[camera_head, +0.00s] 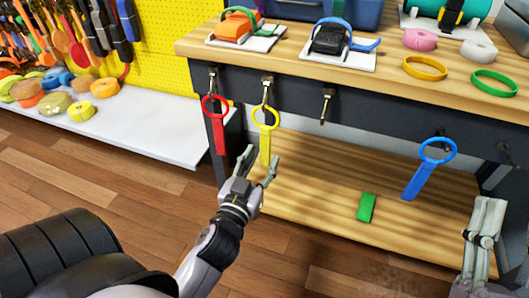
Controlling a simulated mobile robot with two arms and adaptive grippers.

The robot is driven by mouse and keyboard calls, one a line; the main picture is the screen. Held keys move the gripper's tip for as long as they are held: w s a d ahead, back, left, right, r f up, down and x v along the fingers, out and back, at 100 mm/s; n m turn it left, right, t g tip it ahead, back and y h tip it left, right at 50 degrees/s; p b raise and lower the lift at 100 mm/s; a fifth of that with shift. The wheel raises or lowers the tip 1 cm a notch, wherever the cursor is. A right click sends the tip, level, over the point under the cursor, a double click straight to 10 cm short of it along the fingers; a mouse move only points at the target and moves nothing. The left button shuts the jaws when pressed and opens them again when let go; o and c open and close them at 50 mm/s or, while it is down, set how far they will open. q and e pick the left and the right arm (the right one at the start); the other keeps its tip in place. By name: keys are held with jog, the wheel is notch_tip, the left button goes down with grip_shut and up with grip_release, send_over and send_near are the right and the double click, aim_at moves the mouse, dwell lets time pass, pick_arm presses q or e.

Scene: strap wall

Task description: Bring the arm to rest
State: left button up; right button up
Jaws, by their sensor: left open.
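My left gripper (258,169) is open, with its fingers spread just below and around the lower end of a yellow strap (265,137). I cannot tell whether it touches the strap. The yellow strap hangs by its ring from a hook on the bench's dark front rail. A red strap (218,129) hangs from the hook to its left. A blue strap (426,170) hangs at the right. My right gripper (486,215) is at the right edge, pointing up, and its finger opening is unclear.
A wooden bench (390,77) holds ratchets, tape rolls and rings. One hook (326,104) is bare. A green piece (366,207) lies on the lower shelf (300,205). A white shelf (150,140) with several rolls stands at left.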

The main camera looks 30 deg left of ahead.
pick_arm(q)
jog(key=shift+v, duration=2)
